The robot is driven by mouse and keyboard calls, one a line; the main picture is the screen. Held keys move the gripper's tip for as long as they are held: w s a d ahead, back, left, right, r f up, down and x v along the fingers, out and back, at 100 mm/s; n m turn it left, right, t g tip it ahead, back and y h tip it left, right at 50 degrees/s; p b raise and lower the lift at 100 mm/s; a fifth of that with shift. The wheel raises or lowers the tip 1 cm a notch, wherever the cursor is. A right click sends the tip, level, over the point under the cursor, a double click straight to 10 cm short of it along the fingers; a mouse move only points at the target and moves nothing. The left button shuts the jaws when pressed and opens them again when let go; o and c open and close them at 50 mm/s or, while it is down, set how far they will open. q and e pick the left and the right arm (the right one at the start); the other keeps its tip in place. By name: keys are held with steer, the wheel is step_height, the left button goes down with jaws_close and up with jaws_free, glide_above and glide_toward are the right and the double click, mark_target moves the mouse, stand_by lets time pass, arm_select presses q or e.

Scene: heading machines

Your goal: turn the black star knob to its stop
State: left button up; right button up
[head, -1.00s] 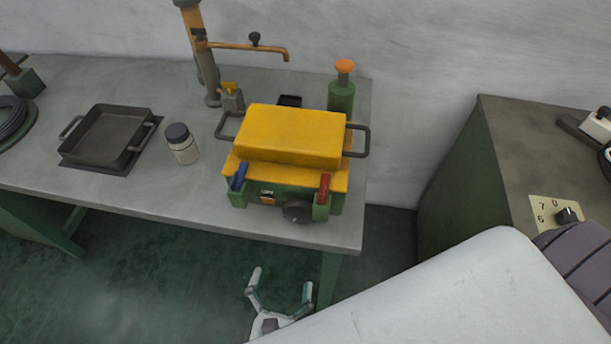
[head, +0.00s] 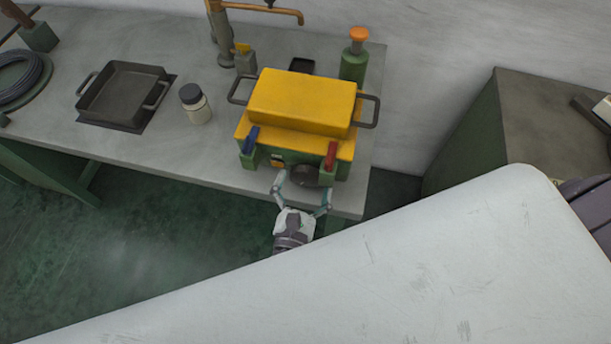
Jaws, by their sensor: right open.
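The black star knob (head: 305,175) is on the lower front of the yellow and green machine (head: 303,106), near the front edge of the table. My right gripper (head: 303,190) is open, its two fingers pointing at the knob from the front. The fingertips are close to the knob, one on each side of it in the picture; I cannot tell whether they touch it. My left gripper is not in view.
A blue lever (head: 251,140) and a red lever (head: 331,155) flank the machine's front. A green bottle with an orange top (head: 353,62) stands behind. A jar (head: 195,104) and a dark tray (head: 123,95) are to the left. My white arm fills the lower right.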

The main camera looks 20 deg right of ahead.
steer(key=shift+w+d, duration=0.25)
steer(key=shift+w, duration=0.1)
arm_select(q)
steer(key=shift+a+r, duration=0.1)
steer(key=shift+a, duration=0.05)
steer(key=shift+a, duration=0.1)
arm_select(e)
steer(key=shift+c, duration=0.5)
steer(key=c, duration=1.1)
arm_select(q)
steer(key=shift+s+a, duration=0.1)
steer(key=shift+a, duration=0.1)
arm_select(e)
steer(key=shift+o, duration=0.2)
